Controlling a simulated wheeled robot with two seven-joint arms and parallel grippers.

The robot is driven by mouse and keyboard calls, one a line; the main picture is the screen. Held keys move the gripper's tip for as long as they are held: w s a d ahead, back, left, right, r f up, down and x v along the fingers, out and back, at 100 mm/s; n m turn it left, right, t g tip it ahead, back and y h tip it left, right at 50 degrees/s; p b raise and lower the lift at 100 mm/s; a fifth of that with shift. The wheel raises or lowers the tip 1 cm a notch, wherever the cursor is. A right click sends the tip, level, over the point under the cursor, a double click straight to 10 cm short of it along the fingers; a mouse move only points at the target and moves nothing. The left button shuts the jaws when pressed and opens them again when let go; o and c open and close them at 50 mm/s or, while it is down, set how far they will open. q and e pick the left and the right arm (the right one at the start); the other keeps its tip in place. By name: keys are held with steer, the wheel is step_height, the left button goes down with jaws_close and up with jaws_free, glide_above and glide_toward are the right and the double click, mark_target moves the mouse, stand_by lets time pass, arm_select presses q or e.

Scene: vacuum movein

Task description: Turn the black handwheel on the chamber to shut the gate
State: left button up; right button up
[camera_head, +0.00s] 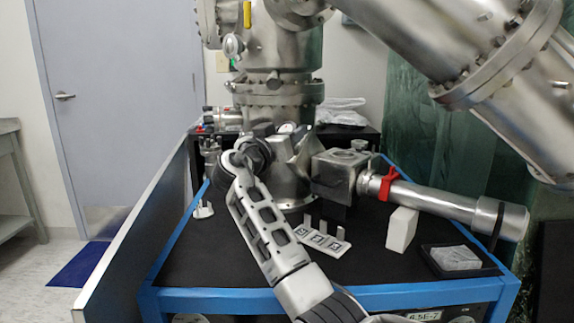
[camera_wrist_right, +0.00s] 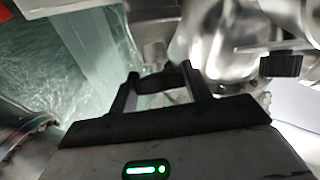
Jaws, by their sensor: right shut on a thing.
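The black handwheel (camera_head: 258,150) sits on the front left side of the steel chamber (camera_head: 292,180), partly hidden by my gripper. My right gripper (camera_head: 241,160) reaches up to it from the bottom of the head view, its fingers at the wheel. In the right wrist view, the two fingers of the right gripper (camera_wrist_right: 161,88) stand on either side of a dark rounded part, the handwheel (camera_wrist_right: 160,77), and are shut on it. How far the wheel is turned cannot be told. The gate is not visible. My left gripper is not in view.
A steel tube with a red clamp (camera_head: 387,184) extends right from the chamber. A white block (camera_head: 401,229), a white tray (camera_head: 322,240) and a grey block on a black pad (camera_head: 455,258) lie on the blue-edged bench (camera_head: 215,300). A large steel cylinder (camera_head: 480,70) hangs upper right.

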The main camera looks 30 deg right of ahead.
steer(key=shift+f+m+g+h+b, duration=0.2)
steer(key=shift+m+g+b, duration=0.2)
steer(key=shift+m+b, duration=0.15)
steer(key=shift+f+m+g+h+b, duration=0.1)
steer(key=shift+m+g+h+b, duration=0.1)
steer(key=shift+m+g+b, duration=0.7)
steer(key=shift+m+b, duration=0.05)
steer(key=shift+m, duration=0.1)
steer(key=shift+r+m+g+h+b, duration=0.25)
steer(key=shift+m+g+h+b, duration=0.25)
steer(key=shift+m+g, duration=0.65)
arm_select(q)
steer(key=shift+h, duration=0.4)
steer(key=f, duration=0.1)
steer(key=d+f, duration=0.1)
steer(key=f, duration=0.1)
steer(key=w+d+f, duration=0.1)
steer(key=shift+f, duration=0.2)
arm_select(e)
steer(key=shift+m+g, duration=0.35)
steer(key=shift+m, duration=0.2)
steer(key=shift+m+g, duration=0.3)
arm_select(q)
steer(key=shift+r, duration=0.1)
arm_select(e)
steer(key=o, duration=1)
steer(key=shift+c, duration=0.2)
steer(key=shift+a, duration=0.1)
